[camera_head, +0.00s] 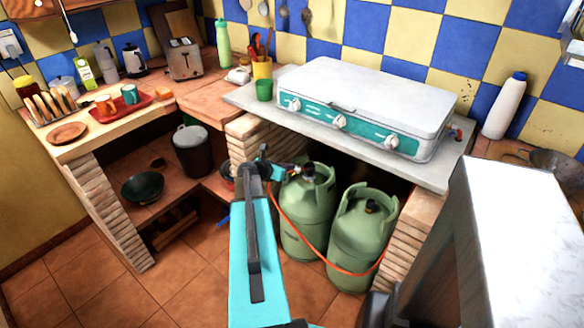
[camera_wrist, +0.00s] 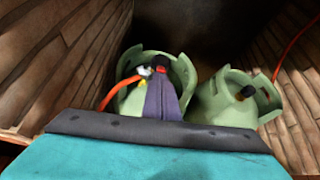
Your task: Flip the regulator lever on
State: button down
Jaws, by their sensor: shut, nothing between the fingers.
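Two green gas cylinders stand under the hob counter, a left one (camera_head: 304,222) and a right one (camera_head: 361,238). In the wrist view the left cylinder (camera_wrist: 183,70) has a small grey regulator (camera_wrist: 145,71) on top, with an orange hose (camera_wrist: 118,88) leading left. A red ring and a black part show beside the regulator. My gripper (camera_wrist: 163,98) is shut and empty, reaching over the left cylinder's collar close to the regulator. It partly covers the valve. I cannot make out the lever's position or whether the gripper touches it.
Brick supports flank the cylinders, with a counter slab (camera_head: 453,174) and a white gas hob (camera_head: 365,92) above. The right cylinder (camera_wrist: 224,104) stands close by. The orange hose (camera_head: 299,238) loops in front of both cylinders. A dark bucket (camera_head: 194,152) stands to the left.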

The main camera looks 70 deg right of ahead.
jog(key=shift+w+a+r+p, duration=0.3)
jog(key=shift+a+r, duration=0.5)
jog(key=shift+r, duration=0.1)
